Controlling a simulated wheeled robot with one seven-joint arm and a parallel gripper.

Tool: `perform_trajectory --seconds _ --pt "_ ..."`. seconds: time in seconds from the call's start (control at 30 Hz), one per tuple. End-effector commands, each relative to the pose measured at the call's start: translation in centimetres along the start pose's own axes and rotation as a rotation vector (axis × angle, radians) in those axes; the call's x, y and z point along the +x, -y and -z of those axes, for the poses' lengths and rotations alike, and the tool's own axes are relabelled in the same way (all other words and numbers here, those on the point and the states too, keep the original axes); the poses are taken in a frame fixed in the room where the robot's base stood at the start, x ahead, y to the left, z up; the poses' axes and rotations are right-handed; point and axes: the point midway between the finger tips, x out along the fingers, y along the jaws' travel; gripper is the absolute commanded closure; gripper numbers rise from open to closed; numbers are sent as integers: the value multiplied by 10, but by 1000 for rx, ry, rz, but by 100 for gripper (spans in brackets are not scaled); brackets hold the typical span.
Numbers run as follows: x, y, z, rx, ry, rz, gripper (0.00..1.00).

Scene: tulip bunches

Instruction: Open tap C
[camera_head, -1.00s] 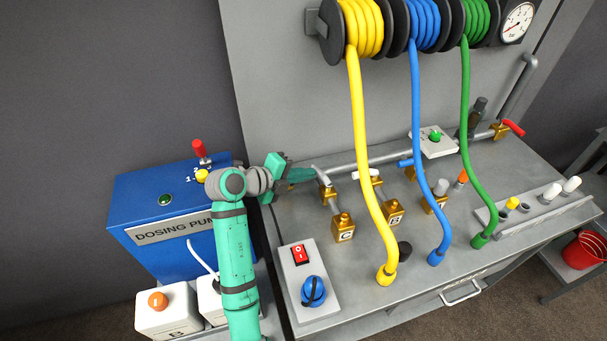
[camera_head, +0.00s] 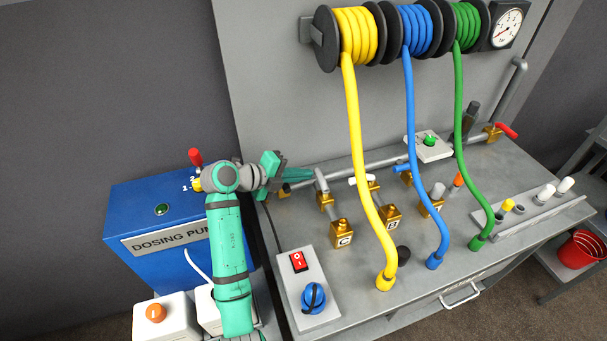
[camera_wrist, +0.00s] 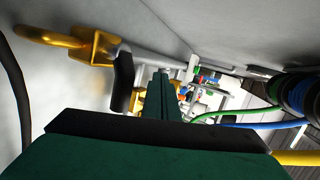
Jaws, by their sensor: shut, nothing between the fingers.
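Tap C is a brass valve (camera_head: 326,201) with a pale lever (camera_head: 321,181), on a short branch off the grey pipe. The branch ends in a brass block marked C (camera_head: 342,235). My gripper (camera_head: 308,173) is shut and empty, its green fingers pointing right at the pipe's left end, just left of the lever. I cannot tell whether the fingertips touch the lever. In the wrist view the shut fingers (camera_wrist: 161,92) point ahead along the pipe, with a brass fitting (camera_wrist: 92,46) and a dark piece (camera_wrist: 123,83) to their left.
Tap B's brass block (camera_head: 388,217) stands right of tap C. A switch box (camera_head: 307,290) sits at the front left. The blue dosing pump (camera_head: 150,215) is left of the bench.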

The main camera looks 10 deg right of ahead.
Motion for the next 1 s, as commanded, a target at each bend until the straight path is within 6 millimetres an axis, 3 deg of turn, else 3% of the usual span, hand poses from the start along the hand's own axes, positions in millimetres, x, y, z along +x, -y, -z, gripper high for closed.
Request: perform_trajectory --seconds 0.5,0.7,1.0 --pt "-87 -1 -2 -1 5 0 100" --pt "-100 -2 -2 -3 5 0 100" --pt "-103 -3 -3 -5 8 0 100"
